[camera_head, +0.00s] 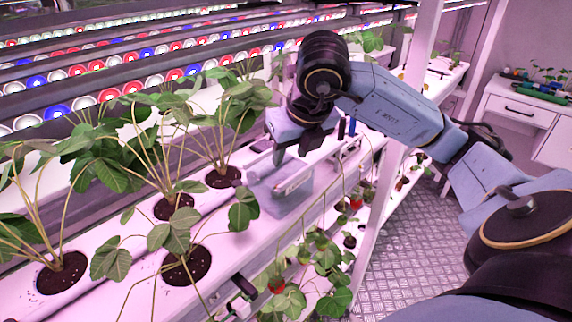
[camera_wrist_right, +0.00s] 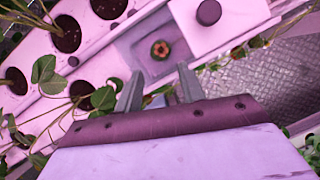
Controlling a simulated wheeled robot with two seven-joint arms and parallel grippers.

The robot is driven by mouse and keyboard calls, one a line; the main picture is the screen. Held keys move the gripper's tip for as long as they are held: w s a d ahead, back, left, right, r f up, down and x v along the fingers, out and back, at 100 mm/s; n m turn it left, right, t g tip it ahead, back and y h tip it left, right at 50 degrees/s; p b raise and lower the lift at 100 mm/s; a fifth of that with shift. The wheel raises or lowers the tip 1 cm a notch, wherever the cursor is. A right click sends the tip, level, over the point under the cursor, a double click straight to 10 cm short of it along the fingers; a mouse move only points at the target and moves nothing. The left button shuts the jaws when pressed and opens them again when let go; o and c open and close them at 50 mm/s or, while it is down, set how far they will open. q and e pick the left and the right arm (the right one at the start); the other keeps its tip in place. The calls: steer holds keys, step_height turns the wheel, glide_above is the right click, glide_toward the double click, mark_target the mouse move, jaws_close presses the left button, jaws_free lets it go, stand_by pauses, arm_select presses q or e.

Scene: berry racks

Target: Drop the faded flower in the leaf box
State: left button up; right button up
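The leaf box (camera_head: 279,205) is a small translucent grey bin at the edge of the white rack shelf; it also shows at the top of the right wrist view (camera_wrist_right: 128,43). The faded flower (camera_wrist_right: 160,50), small and brown-orange, appears inside the box's outline in the right wrist view. I cannot tell whether it rests on the bottom. In the head view I cannot make it out. My right gripper (camera_head: 288,155) is above the box. In the wrist view its two fingers (camera_wrist_right: 160,72) are apart with nothing between them. My left gripper is not in view.
Potted strawberry plants (camera_head: 180,266) stand in white channels left of the box, their leaves close to it. A white rack post (camera_head: 383,205) rises to the right. A lower shelf carries plants with red berries (camera_head: 356,202). The metal floor (camera_head: 425,250) is clear.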

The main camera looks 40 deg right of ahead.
steer(key=shift+v, duration=1.6)
steer(key=shift+s+f, duration=0.1)
